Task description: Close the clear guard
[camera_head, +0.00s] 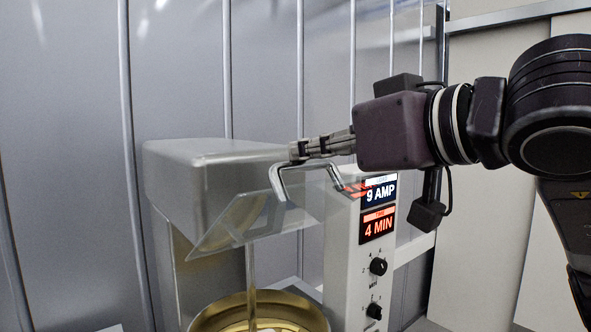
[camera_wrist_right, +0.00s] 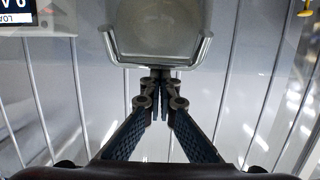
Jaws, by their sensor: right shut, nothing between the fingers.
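The clear guard (camera_head: 232,222) is a see-through tilted panel on the front of the metal mixer head, above the bowl. Its bent metal handle (camera_head: 277,184) sticks out toward the right arm, and the handle also shows in the right wrist view (camera_wrist_right: 203,48). My right gripper (camera_head: 297,151) is shut and empty, its fingertips at the handle's upper bar. In the right wrist view the closed fingertips (camera_wrist_right: 161,82) are at the middle of the handle bar; I cannot tell whether they touch it. My left gripper is not in view.
The grey mixer head (camera_head: 195,160) stands behind the guard. A brass-coloured bowl (camera_head: 215,312) sits below, with a mixing shaft (camera_head: 250,270) coming down into it. A white control column (camera_head: 342,260) with two knobs and lit displays stands at the right. Ribbed metal walls surround the machine.

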